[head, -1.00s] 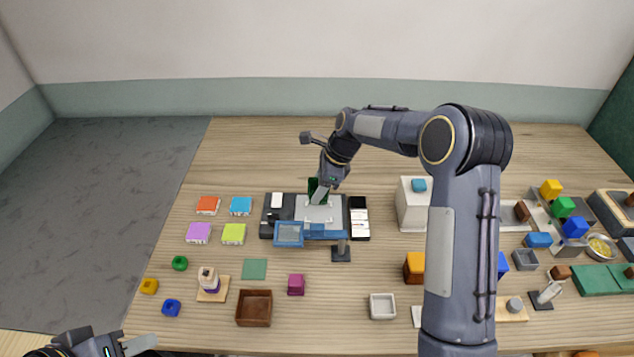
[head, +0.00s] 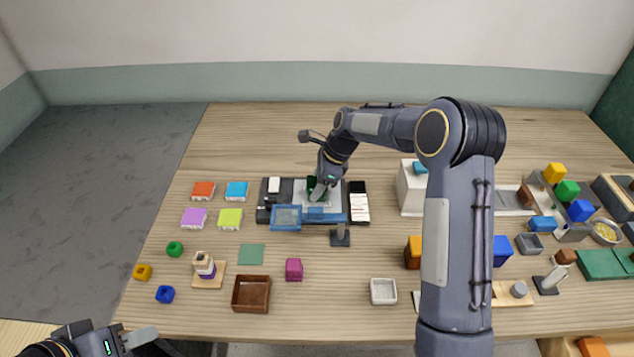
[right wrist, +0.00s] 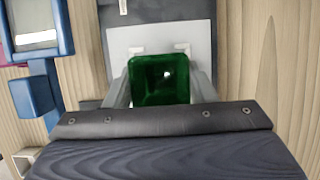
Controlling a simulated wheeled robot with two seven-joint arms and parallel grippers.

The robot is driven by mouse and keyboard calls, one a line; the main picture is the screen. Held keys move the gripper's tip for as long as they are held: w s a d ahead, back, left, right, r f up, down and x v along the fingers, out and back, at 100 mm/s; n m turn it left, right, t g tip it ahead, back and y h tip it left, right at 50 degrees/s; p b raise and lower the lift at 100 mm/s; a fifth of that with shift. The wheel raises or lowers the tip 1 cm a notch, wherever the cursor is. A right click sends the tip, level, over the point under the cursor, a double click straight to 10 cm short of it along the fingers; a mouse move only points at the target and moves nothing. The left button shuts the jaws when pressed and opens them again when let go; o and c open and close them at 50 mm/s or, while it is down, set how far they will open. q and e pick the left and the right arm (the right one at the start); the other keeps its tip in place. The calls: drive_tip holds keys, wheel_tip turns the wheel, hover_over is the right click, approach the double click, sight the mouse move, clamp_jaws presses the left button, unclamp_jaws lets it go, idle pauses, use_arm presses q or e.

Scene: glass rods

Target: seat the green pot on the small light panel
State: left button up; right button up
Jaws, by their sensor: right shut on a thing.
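The green pot (head: 311,183) is held in my right gripper (head: 319,190) above or on the small light panel (head: 334,199), which lies on a dark base. In the right wrist view the pot (right wrist: 160,80) sits between the two grey fingers (right wrist: 160,90), which are shut on it. The pale panel (right wrist: 125,38) shows behind it with two small light brackets (right wrist: 182,47). Whether the pot's underside touches the panel is hidden. My left gripper (head: 142,343) is at the lower left corner, partly cut off, away from the panel.
A blue-framed screen (head: 286,218) on a blue bar stands in front of the panel. A small dark stand (head: 340,237) is at its right front. A white box (head: 410,198) stands to the right. Coloured blocks and a brown tray (head: 251,294) lie nearer the front. The table behind is clear.

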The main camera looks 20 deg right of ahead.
drive_tip(key=o, duration=1.2)
drive_tip(key=shift+c, duration=0.2)
drive_tip(key=b+v, duration=0.1)
drive_tip(key=v, duration=0.7)
drive_tip(key=s+d+r+n+t, duration=0.1)
drive_tip(key=s+d+r+n, duration=0.1)
drive_tip(key=s+r+n, duration=0.45)
drive_tip(key=s+d+r+n+t, duration=0.1)
drive_tip(key=s+r+n, duration=0.15)
drive_tip(key=s, duration=0.65)
drive_tip(key=s+a+f+n+t, duration=0.1)
drive_tip(key=s+n, duration=0.4)
drive_tip(key=s, duration=0.4)
drive_tip(key=s+a+f+n+t, duration=0.1)
drive_tip(key=s+n, duration=0.4)
drive_tip(key=s, duration=0.5)
drive_tip(key=shift+s+f+n, duration=0.25)
drive_tip(key=shift+f+n, duration=0.05)
drive_tip(key=shift+f, duration=0.5)
